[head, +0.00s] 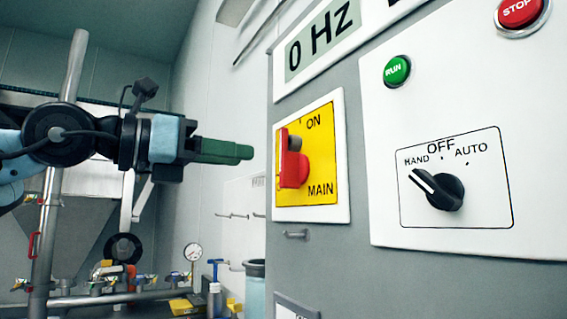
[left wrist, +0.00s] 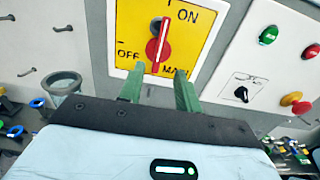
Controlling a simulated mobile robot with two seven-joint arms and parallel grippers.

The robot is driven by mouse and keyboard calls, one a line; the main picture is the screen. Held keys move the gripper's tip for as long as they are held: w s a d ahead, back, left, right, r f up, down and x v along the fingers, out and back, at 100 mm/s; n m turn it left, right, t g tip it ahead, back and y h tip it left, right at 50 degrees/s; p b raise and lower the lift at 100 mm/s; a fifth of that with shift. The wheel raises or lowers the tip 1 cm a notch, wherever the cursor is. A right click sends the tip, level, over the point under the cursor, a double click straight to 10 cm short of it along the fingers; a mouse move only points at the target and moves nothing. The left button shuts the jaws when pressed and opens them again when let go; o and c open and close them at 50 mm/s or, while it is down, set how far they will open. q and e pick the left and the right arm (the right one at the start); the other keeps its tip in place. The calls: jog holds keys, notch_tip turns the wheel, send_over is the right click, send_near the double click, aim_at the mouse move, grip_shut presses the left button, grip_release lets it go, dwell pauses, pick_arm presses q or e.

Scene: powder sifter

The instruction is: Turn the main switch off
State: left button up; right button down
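The main switch is a red handle (head: 291,165) on a yellow plate (head: 325,180) marked ON and MAIN, on the grey cabinet's front. The red handle also shows in the left wrist view (left wrist: 157,46), where OFF can be read at the plate's lower left. The handle stands roughly upright, its upper end toward the ON side. My left gripper (head: 250,152) is just left of the handle, apart from it, pointing at the panel. In the left wrist view its two green fingers (left wrist: 158,90) are spread and empty, with the handle beyond the gap. My right gripper is not in view.
Right of the main switch are a HAND/OFF/AUTO selector (head: 440,190), a green RUN button (head: 397,71) and a red STOP button (head: 520,12). A display (head: 322,40) above reads 0 Hz. Pipes and a gauge (head: 193,252) stand at the lower left.

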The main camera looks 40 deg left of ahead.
aim_at(280, 161)
pick_arm(q)
jog(key=shift+p+x, duration=0.6)
jog(key=shift+x, duration=3.35)
jog(key=shift+a, duration=0.1)
jog(key=shift+c, duration=0.3)
grip_shut()
